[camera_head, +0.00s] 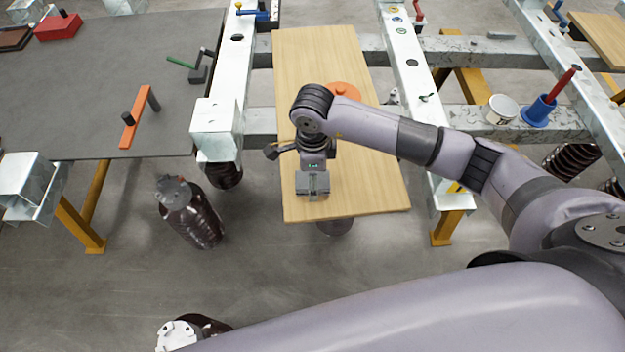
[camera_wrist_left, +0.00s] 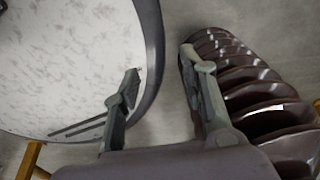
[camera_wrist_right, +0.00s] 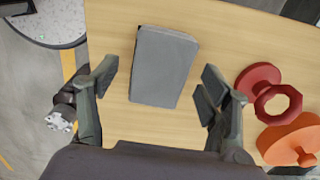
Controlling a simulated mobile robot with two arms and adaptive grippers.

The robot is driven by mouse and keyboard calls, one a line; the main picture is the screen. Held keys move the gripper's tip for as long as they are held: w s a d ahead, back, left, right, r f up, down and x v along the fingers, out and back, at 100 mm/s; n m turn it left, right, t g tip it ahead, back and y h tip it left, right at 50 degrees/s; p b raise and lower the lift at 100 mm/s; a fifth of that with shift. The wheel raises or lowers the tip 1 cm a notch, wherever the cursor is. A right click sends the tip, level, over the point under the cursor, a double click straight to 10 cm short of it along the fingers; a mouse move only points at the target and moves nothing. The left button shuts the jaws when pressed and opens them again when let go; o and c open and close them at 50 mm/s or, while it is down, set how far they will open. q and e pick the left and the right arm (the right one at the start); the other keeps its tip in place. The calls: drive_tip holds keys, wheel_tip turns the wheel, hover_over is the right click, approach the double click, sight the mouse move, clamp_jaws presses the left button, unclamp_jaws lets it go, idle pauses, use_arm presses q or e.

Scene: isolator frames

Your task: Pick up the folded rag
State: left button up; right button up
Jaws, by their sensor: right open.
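The folded rag (camera_wrist_right: 166,60) is a flat grey block lying on a light wooden board (camera_wrist_right: 240,45). In the right wrist view my right gripper (camera_wrist_right: 160,80) is open, one finger on each side of the rag, with gaps to both sides. In the head view the right gripper (camera_head: 313,182) is over the near part of the board (camera_head: 375,190); the rag there is hard to tell from the grey fingers. My left gripper (camera_wrist_left: 160,92) is open and empty in the left wrist view, away from the board.
A red ring-shaped part (camera_wrist_right: 262,88) and an orange part (camera_wrist_right: 292,140) lie on the board right of the rag. Metal beams (camera_head: 222,95) flank the board. A dark table (camera_head: 80,90) with tools stands at left. A speckled round surface (camera_wrist_left: 70,50) is near the left gripper.

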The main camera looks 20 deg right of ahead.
drive_tip(key=shift+c, duration=0.4)
drive_tip(key=c, duration=1.1)
drive_tip(key=shift+o, duration=0.2)
wheel_tip(320, 180, up, 20)
drive_tip(key=b, duration=0.1)
